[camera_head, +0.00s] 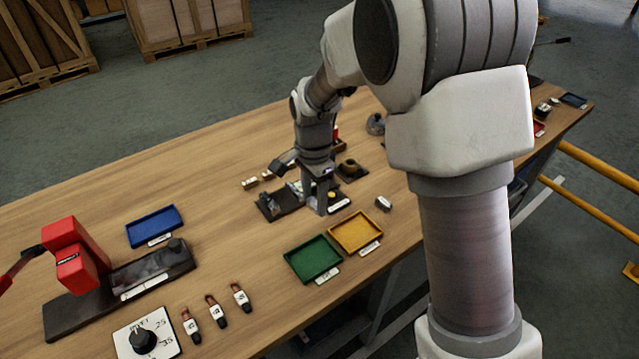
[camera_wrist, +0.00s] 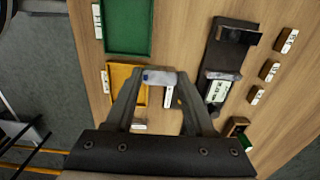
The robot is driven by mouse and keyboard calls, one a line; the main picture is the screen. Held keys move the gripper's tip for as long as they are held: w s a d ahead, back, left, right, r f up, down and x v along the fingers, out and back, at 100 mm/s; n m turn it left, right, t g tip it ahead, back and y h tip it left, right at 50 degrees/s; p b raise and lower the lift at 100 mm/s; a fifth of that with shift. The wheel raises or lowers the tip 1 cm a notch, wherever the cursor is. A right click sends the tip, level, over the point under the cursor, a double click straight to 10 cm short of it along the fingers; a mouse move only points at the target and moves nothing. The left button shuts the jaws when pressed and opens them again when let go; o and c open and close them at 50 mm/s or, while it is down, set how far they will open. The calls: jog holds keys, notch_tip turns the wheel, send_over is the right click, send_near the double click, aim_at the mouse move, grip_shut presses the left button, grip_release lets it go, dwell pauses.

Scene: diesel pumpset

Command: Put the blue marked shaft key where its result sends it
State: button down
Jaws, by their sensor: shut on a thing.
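My gripper (camera_head: 322,210) points down over the middle of the table, close to a dark fixture (camera_head: 277,207). In the wrist view my gripper (camera_wrist: 160,80) is shut on a small grey shaft key (camera_wrist: 158,76) with a bluish mark, held crosswise between the fingertips. The held key is too small to make out in the head view. The yellow tray (camera_head: 345,222) and green tray (camera_head: 313,260) lie in front of the gripper, and the blue tray (camera_head: 154,226) lies to the left. All three look empty, with white labels beside them. The labels are unreadable.
Several small labelled blocks (camera_head: 250,183) lie behind the fixture, and another (camera_head: 383,203) lies right of the yellow tray. A red tool (camera_head: 78,258) on a dark base, a dial (camera_head: 142,340) and three labelled pieces (camera_head: 216,311) stand at left. The table's back left is clear.

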send_over(314, 259)
notch_tip(314, 259, down, 3)
jog(key=shift+f, duration=0.2)
jog(key=shift+a+f+b, duration=0.1)
jog(key=shift+f+b, duration=1.5)
jog(key=shift+f, duration=0.55)
jog(key=shift+f, duration=0.35)
jog(key=shift+c, duration=0.9)
grip_release()
notch_tip(314, 259, up, 7)
jog(key=p, duration=0.5)
jog(key=shift+p, duration=0.4)
